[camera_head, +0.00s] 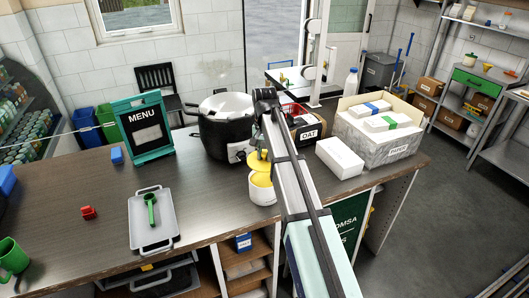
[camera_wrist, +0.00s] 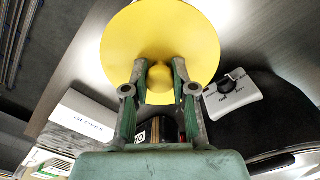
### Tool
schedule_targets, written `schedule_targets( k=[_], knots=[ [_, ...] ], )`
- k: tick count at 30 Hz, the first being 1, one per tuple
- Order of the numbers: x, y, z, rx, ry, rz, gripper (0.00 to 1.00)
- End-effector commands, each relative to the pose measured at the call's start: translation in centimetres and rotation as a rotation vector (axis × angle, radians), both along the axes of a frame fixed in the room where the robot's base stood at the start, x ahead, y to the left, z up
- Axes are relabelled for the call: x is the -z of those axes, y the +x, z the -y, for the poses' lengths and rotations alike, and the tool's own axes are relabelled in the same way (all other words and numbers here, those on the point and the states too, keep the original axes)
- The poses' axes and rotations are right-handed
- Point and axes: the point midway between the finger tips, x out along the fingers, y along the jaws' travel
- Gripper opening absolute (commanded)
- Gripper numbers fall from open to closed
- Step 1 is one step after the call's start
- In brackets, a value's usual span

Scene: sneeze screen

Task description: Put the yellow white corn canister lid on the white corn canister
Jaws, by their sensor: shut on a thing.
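The yellow lid (camera_wrist: 160,30) is a round disc with a knob (camera_wrist: 160,78) that fills the upper middle of the wrist view. My gripper (camera_wrist: 160,86) is shut on this knob, one finger on each side. In the head view the lid (camera_head: 257,163) is partly hidden by my arm and shows just above the white canister (camera_head: 262,194). The canister stands upright on the counter in front of the black cooker, its yellow inside showing below the lid. In the wrist view the canister is hidden behind the lid.
The black cooker (camera_head: 222,128) stands close behind the canister. A tray (camera_head: 152,230) with a green scoop lies left. Bare counter (camera_head: 215,190) lies between.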

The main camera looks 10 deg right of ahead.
Motion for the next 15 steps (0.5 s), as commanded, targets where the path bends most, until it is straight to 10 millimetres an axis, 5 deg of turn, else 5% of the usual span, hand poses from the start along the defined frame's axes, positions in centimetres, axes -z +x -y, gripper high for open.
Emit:
schedule_targets(
  k=[15],
  knots=[
    [4.7,0.0,0.0,0.0,0.001,-0.001,0.02]
  ],
)
